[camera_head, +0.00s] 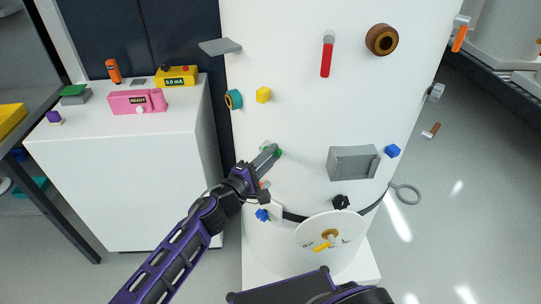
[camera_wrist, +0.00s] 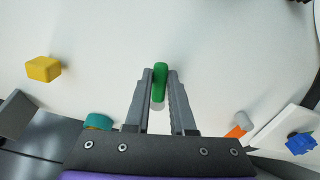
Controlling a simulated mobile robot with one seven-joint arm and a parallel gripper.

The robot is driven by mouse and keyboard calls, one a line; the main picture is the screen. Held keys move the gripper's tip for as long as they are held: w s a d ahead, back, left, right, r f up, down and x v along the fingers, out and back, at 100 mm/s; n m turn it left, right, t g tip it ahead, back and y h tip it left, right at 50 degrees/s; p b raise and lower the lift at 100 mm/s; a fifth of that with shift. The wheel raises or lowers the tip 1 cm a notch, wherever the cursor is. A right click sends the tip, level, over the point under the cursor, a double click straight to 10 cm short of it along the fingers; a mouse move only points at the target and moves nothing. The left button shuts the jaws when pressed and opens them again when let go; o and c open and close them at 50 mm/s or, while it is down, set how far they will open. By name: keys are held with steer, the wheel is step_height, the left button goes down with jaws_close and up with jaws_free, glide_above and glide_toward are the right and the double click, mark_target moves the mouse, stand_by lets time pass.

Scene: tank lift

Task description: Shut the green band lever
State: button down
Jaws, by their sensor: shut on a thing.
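The green band lever (camera_wrist: 160,82) is a short green rod with a pale lower end, standing out from the white tank (camera_head: 290,110). In the wrist view my gripper (camera_wrist: 163,73) has one grey finger on each side of the rod, shut on it. In the head view my gripper (camera_head: 272,151) reaches the tank's left side, and only a small green part of the lever (camera_head: 278,153) shows at the fingertips. The fingers and arm hide the rest of the lever there.
A yellow block (camera_head: 263,95) and a teal ring (camera_head: 233,99) sit above my gripper on the tank. A blue knob (camera_head: 262,215) is below it, and an orange piece (camera_wrist: 236,131) shows close by. A grey open box (camera_head: 352,162) is to the right. A white cabinet (camera_head: 120,180) stands left.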

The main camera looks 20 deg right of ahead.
stand_by(0.4)
steer(key=c, duration=0.8)
jaws_free()
steer(key=shift+o, duration=0.2)
